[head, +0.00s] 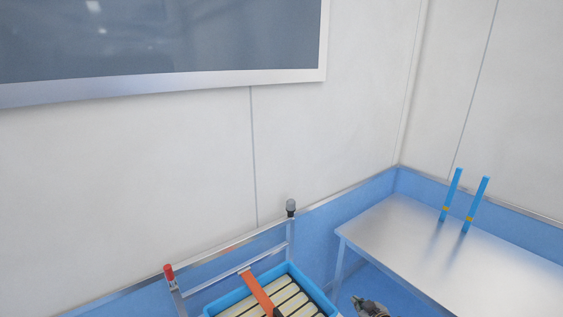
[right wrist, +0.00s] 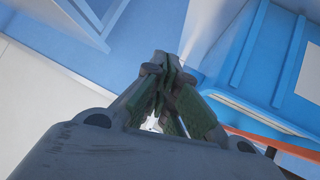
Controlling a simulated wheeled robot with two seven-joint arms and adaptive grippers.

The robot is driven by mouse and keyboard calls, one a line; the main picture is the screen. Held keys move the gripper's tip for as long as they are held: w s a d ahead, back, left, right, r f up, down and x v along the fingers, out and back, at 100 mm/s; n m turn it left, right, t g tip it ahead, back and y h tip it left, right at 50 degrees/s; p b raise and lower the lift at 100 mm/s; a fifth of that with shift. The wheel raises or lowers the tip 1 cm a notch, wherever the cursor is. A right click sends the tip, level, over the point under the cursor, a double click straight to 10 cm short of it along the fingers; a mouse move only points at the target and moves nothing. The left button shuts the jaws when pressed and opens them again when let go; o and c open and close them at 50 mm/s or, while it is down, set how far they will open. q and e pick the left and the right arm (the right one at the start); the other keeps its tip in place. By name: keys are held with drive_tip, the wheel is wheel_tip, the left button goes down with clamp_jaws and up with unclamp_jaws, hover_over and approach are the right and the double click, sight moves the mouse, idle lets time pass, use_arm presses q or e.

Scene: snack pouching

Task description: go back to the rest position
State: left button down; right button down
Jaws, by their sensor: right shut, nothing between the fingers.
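My right gripper (head: 371,305) shows at the bottom edge of the head view, between the blue crate and the metal table. In the right wrist view its fingers (right wrist: 168,62) meet at the tips, with nothing held between them. The gripper is apart from the crate and the table. My left gripper is in neither view.
A blue crate (head: 237,299) holds several cream packs, with an orange bar (head: 259,292) across it. A metal frame with a red-topped post (head: 169,272) and a grey-topped post (head: 291,207) stands behind. A metal table (head: 420,240) at right bears two blue sticks (head: 452,195).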

drive_tip(key=s+d+f+g+h, duration=0.1)
drive_tip(key=s+d+f, duration=0.35)
drive_tip(key=f, duration=0.35)
drive_tip(key=s+d+f+g+h, duration=0.1)
drive_tip(key=s+d+f, duration=0.2)
drive_tip(key=d+f, duration=0.35)
drive_tip(key=s+d+f+m+g+h, duration=0.1)
drive_tip(key=s+f+m+g, duration=0.1)
drive_tip(key=s+f, duration=1.2)
drive_tip(key=s+a+f+g, duration=0.15)
drive_tip(key=s+f, duration=0.25)
drive_tip(key=s, duration=0.4)
drive_tip(key=s+a+f+g+b, duration=0.1)
drive_tip(key=s+a+f, duration=0.25)
drive_tip(key=s, duration=0.35)
drive_tip(key=s+a+f+g, duration=0.1)
drive_tip(key=s+f+g, duration=0.1)
drive_tip(key=s+f, duration=0.45)
drive_tip(key=s+a+m+g, duration=0.1)
drive_tip(key=s+a, duration=0.6)
drive_tip(key=s, duration=0.4)
drive_tip(key=shift+s+a+y+b, duration=0.15)
drive_tip(key=shift+a+y+b, duration=0.15)
drive_tip(key=shift+y, duration=0.1)
drive_tip(key=shift+r, duration=0.1)
